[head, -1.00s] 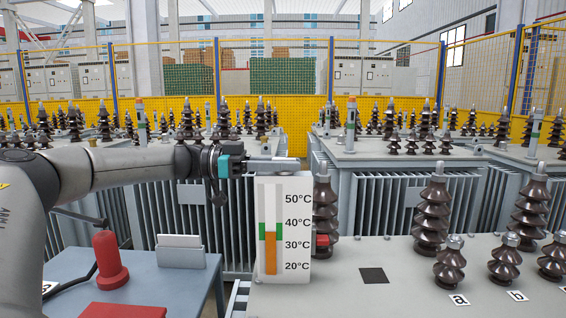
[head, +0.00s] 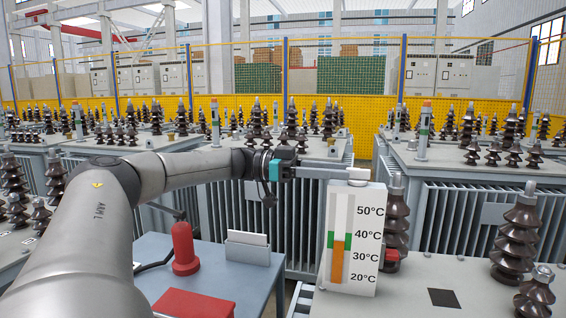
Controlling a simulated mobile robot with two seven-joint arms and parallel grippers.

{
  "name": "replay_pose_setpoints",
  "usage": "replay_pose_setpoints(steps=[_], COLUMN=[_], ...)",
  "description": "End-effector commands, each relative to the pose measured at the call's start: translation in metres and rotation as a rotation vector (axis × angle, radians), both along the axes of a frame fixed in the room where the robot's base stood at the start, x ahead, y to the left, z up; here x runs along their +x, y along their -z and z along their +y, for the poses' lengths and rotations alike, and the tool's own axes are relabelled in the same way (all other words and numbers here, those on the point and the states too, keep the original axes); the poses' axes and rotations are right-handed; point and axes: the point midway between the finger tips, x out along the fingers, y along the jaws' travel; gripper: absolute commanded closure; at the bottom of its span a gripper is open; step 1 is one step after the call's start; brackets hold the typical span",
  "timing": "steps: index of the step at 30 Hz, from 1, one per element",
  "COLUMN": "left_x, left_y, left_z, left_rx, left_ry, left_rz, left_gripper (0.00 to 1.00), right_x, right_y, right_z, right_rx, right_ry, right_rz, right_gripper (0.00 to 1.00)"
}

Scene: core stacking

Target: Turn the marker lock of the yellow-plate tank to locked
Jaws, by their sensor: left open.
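A white gauge (head: 367,225) stands on a grey tank (head: 395,295). It has a scale from 20 to 50°C, an orange column and a green band near 35 to 40°C. A small pale round cap (head: 359,180) sits on its top edge. A red block (head: 392,255) shows beside the gauge's right side; I cannot tell whether it is the marker lock. No yellow plate is visible. My left gripper (head: 340,173) is open, level with the gauge's top and close to the cap. Whether it touches the cap is unclear. My right gripper is out of view.
Brown ribbed insulators (head: 518,240) stand on the tank. More tanks and a yellow fence (head: 370,138) lie behind.

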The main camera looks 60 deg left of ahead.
Motion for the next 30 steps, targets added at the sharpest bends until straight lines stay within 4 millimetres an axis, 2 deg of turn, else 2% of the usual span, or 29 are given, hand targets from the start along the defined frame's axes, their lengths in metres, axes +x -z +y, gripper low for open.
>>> replay_pose_setpoints(steps=[11,21,30], left_x=[-0.02,-0.052,-0.067], left_y=[-0.002,0.0,0.001], left_z=[0.024,0.065,0.082], left_rx=[-0.002,0.001,0.001], left_ry=[0.0,-0.002,0.001], left_rz=[-0.001,0.002,0.002], left_gripper=[0.55,0.55,0.55], right_x=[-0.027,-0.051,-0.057], right_y=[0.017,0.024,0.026], right_z=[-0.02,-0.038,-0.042], right_rx=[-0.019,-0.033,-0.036], right_ry=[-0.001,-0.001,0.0], right_rz=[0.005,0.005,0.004], right_gripper=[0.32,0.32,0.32])
